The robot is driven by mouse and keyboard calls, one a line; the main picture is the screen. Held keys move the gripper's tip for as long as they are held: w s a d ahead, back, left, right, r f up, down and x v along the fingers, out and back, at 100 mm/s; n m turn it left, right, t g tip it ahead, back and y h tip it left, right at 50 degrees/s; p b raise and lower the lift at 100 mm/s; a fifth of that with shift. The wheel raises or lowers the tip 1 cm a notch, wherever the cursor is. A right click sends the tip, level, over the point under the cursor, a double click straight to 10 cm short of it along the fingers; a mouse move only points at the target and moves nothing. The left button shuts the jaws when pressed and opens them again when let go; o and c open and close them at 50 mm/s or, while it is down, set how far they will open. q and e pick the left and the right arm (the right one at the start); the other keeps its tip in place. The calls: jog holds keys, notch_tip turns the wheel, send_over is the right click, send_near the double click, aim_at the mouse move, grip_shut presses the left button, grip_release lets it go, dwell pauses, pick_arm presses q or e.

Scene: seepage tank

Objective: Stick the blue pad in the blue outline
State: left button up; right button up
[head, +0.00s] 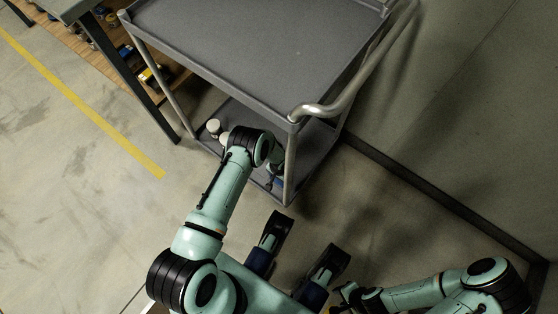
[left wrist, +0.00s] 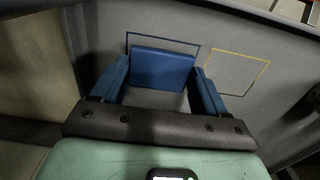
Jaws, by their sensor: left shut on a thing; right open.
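The blue pad (left wrist: 162,70) is a flat rectangle held between the blue fingers of my left gripper (left wrist: 162,88) in the left wrist view. Behind it, a thin dark-blue outline (left wrist: 160,38) is drawn on a grey surface. The pad overlaps the outline; its top edge shows below the outline's top line, and the lower part is hidden. I cannot tell whether the pad touches the surface. In the head view my left gripper (head: 276,180) reaches in at the cart's lower level, mostly hidden. My right gripper (head: 340,296) is open near the bottom, apart from the cart.
A yellow outline (left wrist: 238,71) lies right of the blue one. The grey cart (head: 255,45) has a curved handle (head: 330,107), posts and a lower shelf. White round items (head: 214,127) stand on that shelf. A workbench is at upper left.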

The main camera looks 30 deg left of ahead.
pick_arm(q)
jog(key=shift+f, duration=0.25)
dwell(0.6)
jog(key=shift+f, duration=0.3)
dwell(0.6)
